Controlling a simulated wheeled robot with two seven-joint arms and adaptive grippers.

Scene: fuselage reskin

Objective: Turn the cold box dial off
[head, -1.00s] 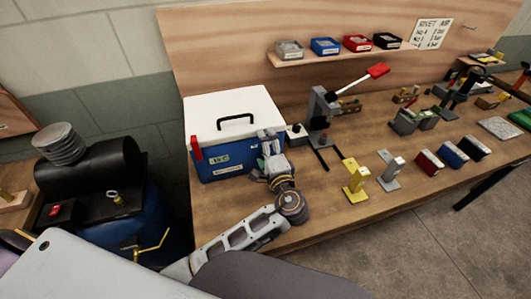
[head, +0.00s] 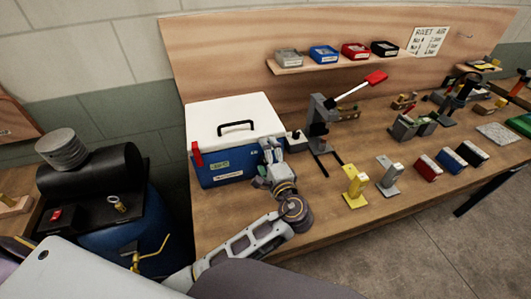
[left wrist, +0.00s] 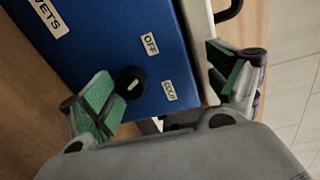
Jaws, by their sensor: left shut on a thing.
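The cold box (head: 215,172) is blue with a white lid and stands at the left end of the workbench. My left gripper (head: 272,158) is at its front right corner; it also shows in the left wrist view (left wrist: 168,95). There, the black dial (left wrist: 131,81) sits on the blue face near the OFF label (left wrist: 150,43) and the COLD label (left wrist: 169,91). It has a white mark; I cannot tell which label it points at. One green-padded finger is right against the dial; the other is farther right, and its contact is not clear. My right gripper is not in view.
A lever press (head: 325,115) stands just right of the box. Yellow (head: 354,187) and grey (head: 389,173) brackets are on the bench (head: 330,215), with small red, blue and black boxes farther right. A black tank (head: 90,170) is at the left.

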